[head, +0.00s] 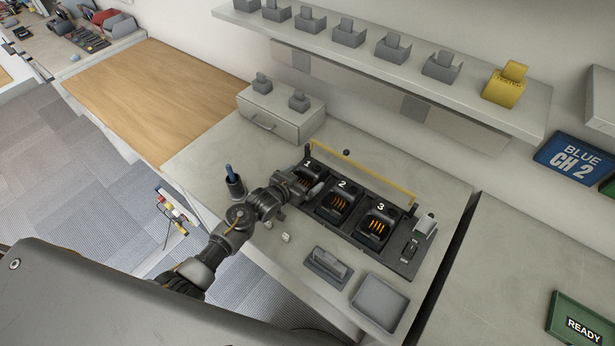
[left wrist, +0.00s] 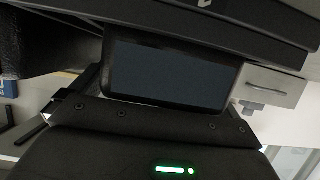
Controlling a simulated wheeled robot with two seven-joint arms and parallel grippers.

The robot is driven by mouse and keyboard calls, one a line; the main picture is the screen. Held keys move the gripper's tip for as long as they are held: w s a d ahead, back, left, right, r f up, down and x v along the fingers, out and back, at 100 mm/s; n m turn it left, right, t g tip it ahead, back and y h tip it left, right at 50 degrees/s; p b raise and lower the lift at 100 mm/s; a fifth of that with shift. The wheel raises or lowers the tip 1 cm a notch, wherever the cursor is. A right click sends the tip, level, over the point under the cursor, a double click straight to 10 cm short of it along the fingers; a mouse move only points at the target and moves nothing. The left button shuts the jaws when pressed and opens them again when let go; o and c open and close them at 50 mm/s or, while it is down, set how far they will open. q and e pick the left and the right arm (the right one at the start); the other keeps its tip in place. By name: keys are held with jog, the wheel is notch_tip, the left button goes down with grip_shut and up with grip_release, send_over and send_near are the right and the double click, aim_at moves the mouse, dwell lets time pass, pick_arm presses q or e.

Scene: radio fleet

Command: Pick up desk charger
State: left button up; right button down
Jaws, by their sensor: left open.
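Three black desk chargers with amber contacts stand in a row in a dark rack, numbered 1 (head: 313,170), 2 (head: 338,202) and 3 (head: 377,225). My left gripper (head: 301,188) is at the near left side of charger 1 and hides part of it. In the left wrist view a dark block with a flat face (left wrist: 170,73) lies just ahead of the gripper body, between the open fingers. Whether the fingers touch it cannot be told. My right gripper is not in view.
A yellow bar (head: 362,172) runs along the rack's back. A pen cup (head: 236,187), a grey stand (head: 327,267) and an empty tray (head: 380,302) are on the desk nearby. A drawer box (head: 280,115) is behind; a shelf (head: 400,70) overhangs the back.

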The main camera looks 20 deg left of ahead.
pick_arm(q)
jog(key=shift+c, duration=0.3)
jog(key=c, duration=1)
jog(key=shift+c, duration=0.2)
jog(key=shift+r, duration=0.1)
jog(key=shift+r, duration=0.25)
notch_tip(320, 180, up, 2)
jog(key=shift+w+r, duration=0.1)
jog(key=s+r, duration=0.2)
jog(key=r, duration=0.1)
jog(key=s+a+r+b, duration=0.1)
jog(key=s+r, duration=0.1)
jog(key=shift+s+a+r, duration=0.1)
jog(key=shift+s+r, duration=0.3)
jog(key=d+b+v, duration=0.1)
jog(key=b+v, duration=0.1)
jog(key=v, duration=0.8)
jog(key=shift+s+r, duration=0.2)
jog(key=shift+r, duration=0.05)
jog(key=shift+d, duration=0.1)
